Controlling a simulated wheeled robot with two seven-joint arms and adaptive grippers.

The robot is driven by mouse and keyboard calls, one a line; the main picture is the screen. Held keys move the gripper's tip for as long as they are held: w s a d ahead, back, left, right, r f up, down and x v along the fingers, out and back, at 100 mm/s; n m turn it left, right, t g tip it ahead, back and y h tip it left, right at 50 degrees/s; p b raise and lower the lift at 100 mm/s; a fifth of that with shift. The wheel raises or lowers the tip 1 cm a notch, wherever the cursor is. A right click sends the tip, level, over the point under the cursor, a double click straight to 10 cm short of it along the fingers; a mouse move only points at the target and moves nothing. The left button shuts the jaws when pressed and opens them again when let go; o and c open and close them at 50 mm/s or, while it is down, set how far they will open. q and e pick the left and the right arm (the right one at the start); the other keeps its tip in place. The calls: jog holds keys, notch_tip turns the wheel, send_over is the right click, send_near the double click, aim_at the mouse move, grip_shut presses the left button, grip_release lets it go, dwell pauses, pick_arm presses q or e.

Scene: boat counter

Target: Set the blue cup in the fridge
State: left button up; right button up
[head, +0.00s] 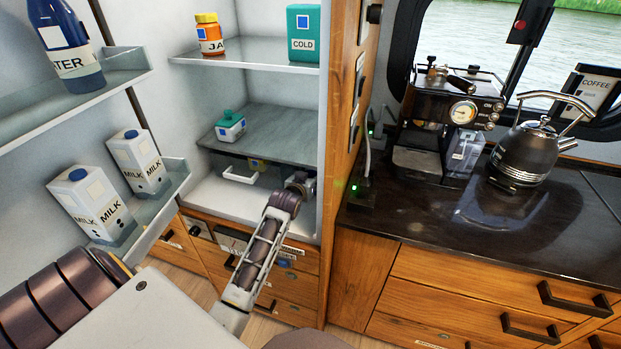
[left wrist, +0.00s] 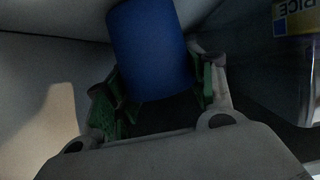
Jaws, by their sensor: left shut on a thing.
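The fridge (head: 222,190) stands open, with its door swung out to the left. My left arm reaches into its lower compartment, and the left gripper (head: 302,182) is inside near the right wall, below the grey shelf (head: 290,146). In the left wrist view the gripper (left wrist: 158,78) is shut on the blue cup (left wrist: 150,40), with one green-padded finger on each side. The cup does not show in the head view. Whether it touches the fridge floor cannot be told. My right gripper is out of view.
A rice container (left wrist: 293,60) is right of the cup in the left wrist view. A teal-lidded container (head: 230,127) sits on the middle shelf; a jar (head: 209,35) and teal carton (head: 303,32) stand above. Milk cartons (head: 137,160) fill the door rack. A kettle (head: 528,152) stands on the counter.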

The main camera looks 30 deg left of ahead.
pick_arm(q)
jog(key=shift+f, duration=0.15)
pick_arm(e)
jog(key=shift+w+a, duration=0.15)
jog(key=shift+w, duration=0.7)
pick_arm(q)
jog(key=o, duration=0.8)
jog(key=shift+f, duration=0.1)
jog(key=shift+o, duration=1.3)
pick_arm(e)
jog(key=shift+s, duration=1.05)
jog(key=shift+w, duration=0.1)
